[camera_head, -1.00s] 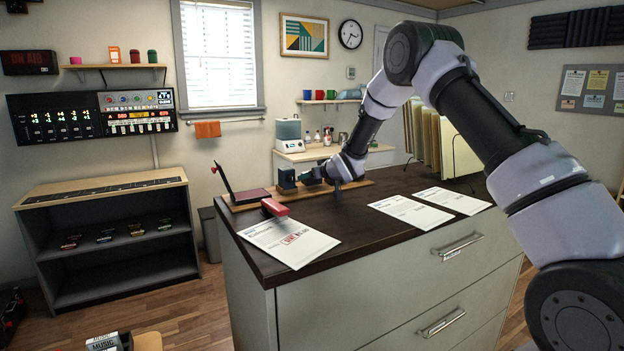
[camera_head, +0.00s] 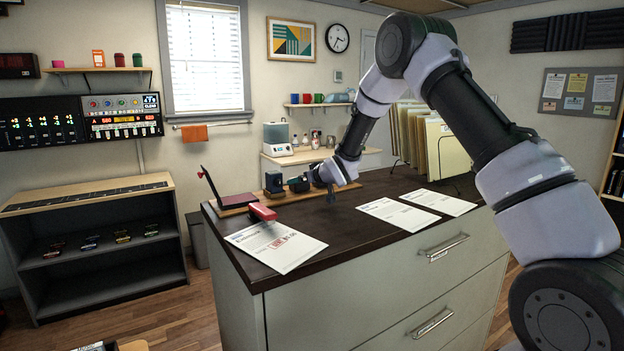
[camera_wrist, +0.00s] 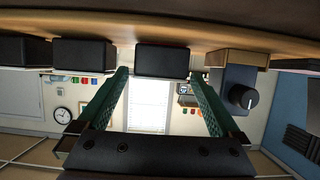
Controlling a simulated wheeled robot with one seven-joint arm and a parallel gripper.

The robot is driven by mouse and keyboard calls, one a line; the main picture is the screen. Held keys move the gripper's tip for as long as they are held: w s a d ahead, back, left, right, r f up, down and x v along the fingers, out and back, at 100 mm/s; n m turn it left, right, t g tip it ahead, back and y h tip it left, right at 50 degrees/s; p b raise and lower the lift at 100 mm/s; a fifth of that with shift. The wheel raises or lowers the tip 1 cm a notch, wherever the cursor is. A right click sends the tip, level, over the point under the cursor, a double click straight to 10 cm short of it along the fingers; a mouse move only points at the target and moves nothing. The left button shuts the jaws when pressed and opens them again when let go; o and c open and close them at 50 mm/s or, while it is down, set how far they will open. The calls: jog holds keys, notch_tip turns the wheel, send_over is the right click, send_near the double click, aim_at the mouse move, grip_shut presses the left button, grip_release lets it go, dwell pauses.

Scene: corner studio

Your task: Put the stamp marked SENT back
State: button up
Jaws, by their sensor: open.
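My gripper (camera_head: 331,195) is low over the dark cabinet top, just right of and in front of the wooden stamp rack (camera_head: 305,196). Its two green fingers are spread and empty in the wrist view (camera_wrist: 160,100). Dark block-shaped stamps stand on the rack, one at its left (camera_head: 274,183) and another beside it (camera_head: 298,184). The wrist view, upside down, shows several dark blocks, the middle one (camera_wrist: 162,59) beyond and between the fingertips, apart from them. I cannot read any SENT marking, so I cannot tell which stamp bears it.
An open ink pad (camera_head: 235,201) lies at the left end. A red stapler-like object (camera_head: 262,212) rests by a stamped sheet (camera_head: 277,246). Two more sheets lie to the right (camera_head: 398,215), and upright folders (camera_head: 440,145) stand behind. The dark top (camera_head: 350,250) in front is clear.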

jog(key=v, duration=0.8)
jog(key=shift+s+d+r, duration=0.15)
jog(key=shift+s+r, duration=0.05)
jog(key=shift+s, duration=0.15)
jog(key=s+d+r+m+h, duration=0.3)
jog(key=s+d+r, duration=0.3)
jog(key=d+r, duration=0.3)
jog(key=s+d+r+m+h, duration=0.3)
jog(key=s+d+r, duration=0.35)
jog(key=d, duration=0.45)
jog(key=s+d+r+m+g, duration=0.1)
jog(key=s+d+m+g, duration=0.1)
jog(key=s, duration=1.1)
jog(key=s+d+r+m+g, duration=0.2)
jog(key=s+d, duration=0.3)
jog(key=s, duration=0.9)
jog(key=shift+s+m+y, duration=0.3)
jog(key=shift+m, duration=0.2)
jog(key=shift+d+r, duration=0.1)
